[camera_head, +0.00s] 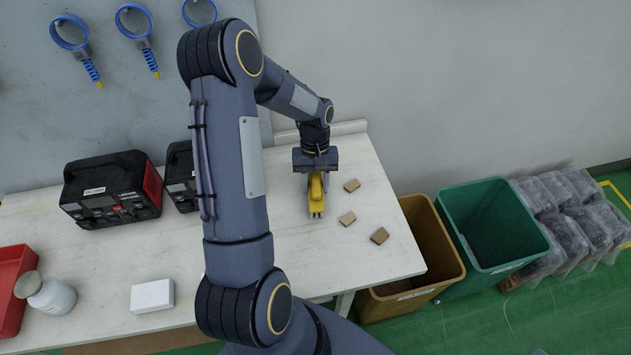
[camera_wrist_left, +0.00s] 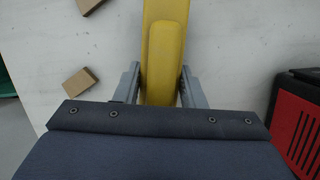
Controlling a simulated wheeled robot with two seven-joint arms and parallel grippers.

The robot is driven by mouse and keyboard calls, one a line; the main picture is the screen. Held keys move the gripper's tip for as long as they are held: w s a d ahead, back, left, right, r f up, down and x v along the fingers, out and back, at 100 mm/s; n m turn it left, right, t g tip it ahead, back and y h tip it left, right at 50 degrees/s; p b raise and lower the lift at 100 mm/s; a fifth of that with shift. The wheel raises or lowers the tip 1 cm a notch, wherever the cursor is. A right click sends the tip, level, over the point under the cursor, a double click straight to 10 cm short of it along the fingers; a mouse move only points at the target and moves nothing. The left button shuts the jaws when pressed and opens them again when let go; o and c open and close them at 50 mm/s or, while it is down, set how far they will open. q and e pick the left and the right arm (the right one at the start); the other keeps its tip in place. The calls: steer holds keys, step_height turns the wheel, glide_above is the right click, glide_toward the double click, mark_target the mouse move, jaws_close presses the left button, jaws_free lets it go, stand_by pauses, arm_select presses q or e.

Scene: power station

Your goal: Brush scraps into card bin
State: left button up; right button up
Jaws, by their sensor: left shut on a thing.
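My left gripper (camera_head: 316,174) is shut on a yellow brush (camera_head: 316,193) above the white table, left of the scraps. In the left wrist view the gripper (camera_wrist_left: 160,88) has one finger on each side of the yellow handle (camera_wrist_left: 162,50). Three brown card scraps lie on the table: one farther back (camera_head: 352,185), one in the middle (camera_head: 348,218) and one nearest the right edge (camera_head: 380,235). Two scraps show in the left wrist view (camera_wrist_left: 80,83). A brown bin (camera_head: 443,282) stands on the floor against the table's right end. My right gripper is not in view.
A green bin (camera_head: 520,262) stands right of the brown one, with bagged bundles (camera_head: 570,215) beyond. Black-and-red devices (camera_head: 112,192), a white box (camera_head: 152,296), a jar (camera_head: 50,294) and a red tray (camera_head: 14,285) occupy the table's left. The wall is behind the table.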

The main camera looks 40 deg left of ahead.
arm_select(q)
steer(key=shift+w+d, duration=0.95)
steer(key=shift+w, duration=0.25)
steer(key=shift+w+d, duration=1)
steer(key=shift+w, duration=0.15)
steer(key=shift+w+d, duration=0.95)
steer(key=shift+w, duration=0.25)
steer(key=w+d, duration=0.8)
steer(key=w, duration=0.2)
steer(key=shift+w+d+b, duration=0.25)
steer(key=shift+w+b, duration=0.05)
steer(key=shift+w, duration=0.05)
step_height(320, 180, up, 7)
steer(key=p, duration=0.4)
